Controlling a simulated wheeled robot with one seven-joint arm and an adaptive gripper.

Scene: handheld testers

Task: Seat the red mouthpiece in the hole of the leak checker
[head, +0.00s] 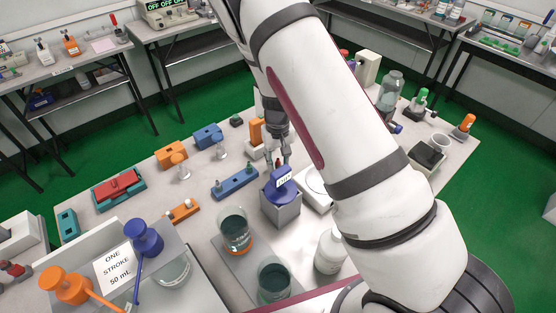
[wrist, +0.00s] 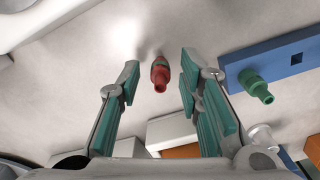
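The red mouthpiece (wrist: 159,74) shows in the wrist view against a pale surface, between my gripper's fingertips with a gap on both sides. My gripper (wrist: 158,80) is open, its teal pads apart and touching nothing that I can see. In the head view my gripper (head: 282,160) points down just behind a blue device (head: 282,182) with a small label or display, on a grey block (head: 281,211). This device may be the leak checker; its hole cannot be made out. The red mouthpiece is not clear in the head view.
A blue rack (head: 235,183) lies left of the gripper; in the wrist view the rack (wrist: 290,62) has a square hole and a green mouthpiece (wrist: 255,86). A white round device (head: 315,188) stands close right. Beakers (head: 236,230) and a white bottle (head: 329,252) stand in front.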

